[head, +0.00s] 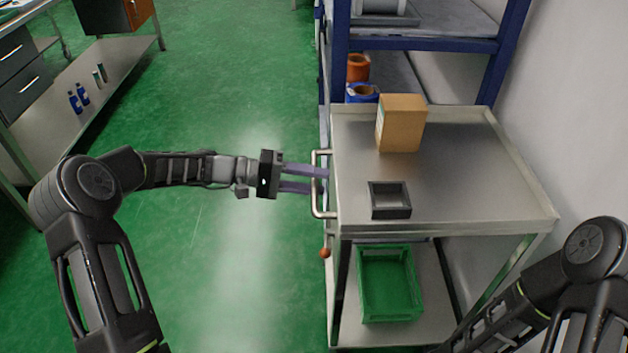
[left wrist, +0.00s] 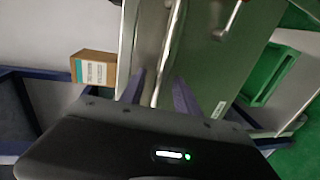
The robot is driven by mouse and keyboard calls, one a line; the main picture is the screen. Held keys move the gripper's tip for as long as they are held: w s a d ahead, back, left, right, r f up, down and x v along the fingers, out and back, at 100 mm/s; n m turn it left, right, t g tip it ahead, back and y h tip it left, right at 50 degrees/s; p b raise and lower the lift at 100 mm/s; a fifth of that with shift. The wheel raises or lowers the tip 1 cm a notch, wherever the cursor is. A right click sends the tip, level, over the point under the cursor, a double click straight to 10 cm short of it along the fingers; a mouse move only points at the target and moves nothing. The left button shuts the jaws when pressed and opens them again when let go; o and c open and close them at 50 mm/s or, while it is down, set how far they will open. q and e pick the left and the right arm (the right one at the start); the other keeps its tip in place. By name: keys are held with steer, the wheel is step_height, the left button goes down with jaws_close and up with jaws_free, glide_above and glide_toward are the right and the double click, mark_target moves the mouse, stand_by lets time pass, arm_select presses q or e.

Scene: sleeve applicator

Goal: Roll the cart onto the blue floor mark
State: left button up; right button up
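The steel cart (head: 460,190) stands at the right, with a tube handle (head: 317,205) on its left side. My left gripper (head: 327,181) is at this handle with its fingers spread, one above the other in the head view. In the left wrist view, the handle bar (left wrist: 168,45) runs between the two fingers (left wrist: 159,82), with a gap visible, so the gripper looks open around it. A lever with an orange knob (head: 325,253) hangs below the handle. My right arm enters at the lower right; its gripper is out of frame. No blue floor mark shows.
A cardboard box (head: 401,123) and a small dark tray (head: 390,200) sit on the cart top; a green crate (head: 388,285) is on its lower shelf. A blue-framed rack (head: 340,60) stands behind, a white wall at right. Green floor (head: 230,80) at left is clear up to the workbench (head: 90,95).

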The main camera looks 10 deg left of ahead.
arm_select(q)
jaws_close()
stand_by(0.3)
stand_by(1.1)
